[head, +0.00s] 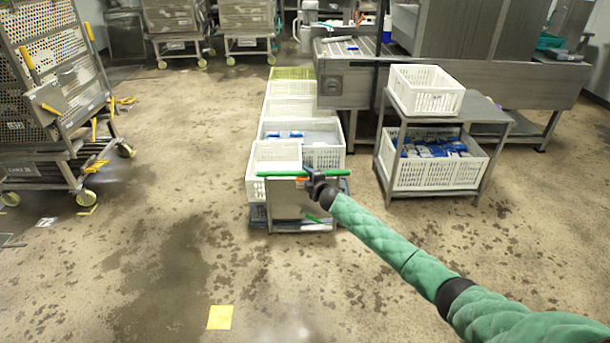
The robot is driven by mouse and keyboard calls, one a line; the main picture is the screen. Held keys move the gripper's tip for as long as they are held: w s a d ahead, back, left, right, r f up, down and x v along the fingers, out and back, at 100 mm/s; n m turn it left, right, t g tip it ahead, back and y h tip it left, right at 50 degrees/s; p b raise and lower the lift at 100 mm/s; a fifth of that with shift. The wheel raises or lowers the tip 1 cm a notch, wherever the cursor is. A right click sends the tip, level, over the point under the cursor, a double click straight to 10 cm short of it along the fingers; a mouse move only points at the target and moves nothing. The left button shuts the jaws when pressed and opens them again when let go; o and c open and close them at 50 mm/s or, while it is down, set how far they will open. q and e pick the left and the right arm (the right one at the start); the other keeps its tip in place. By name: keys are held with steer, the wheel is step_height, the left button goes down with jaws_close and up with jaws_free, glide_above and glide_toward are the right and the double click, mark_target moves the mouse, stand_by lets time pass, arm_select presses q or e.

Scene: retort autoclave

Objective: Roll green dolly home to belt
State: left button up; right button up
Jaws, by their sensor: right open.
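The dolly (293,203) stands on the floor ahead of me, a steel end panel with a green handle bar (275,174) across its top. White crates stand directly behind the bar; the nearest crate (254,190) seems to be on the dolly. My right gripper (312,177) is open at the right half of the bar, overlapping it in the picture; I cannot tell whether the bar lies between the fingers. The steel belt unit (345,88) stands behind, to the right of the crate row. My left gripper is out of view.
A steel cart (478,108) with white crates and blue packs stands at the right. A perforated rack trolley (45,90) stands at the left. A yellow square (220,317) marks the floor. The wet floor left of the dolly is clear.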

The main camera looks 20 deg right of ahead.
steer(key=shift+v, duration=1.1)
steer(key=shift+s+r, duration=0.15)
steer(key=shift+s, duration=0.45)
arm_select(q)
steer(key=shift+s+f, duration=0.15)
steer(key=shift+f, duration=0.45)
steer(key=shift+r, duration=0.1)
arm_select(e)
steer(key=shift+d, duration=0.1)
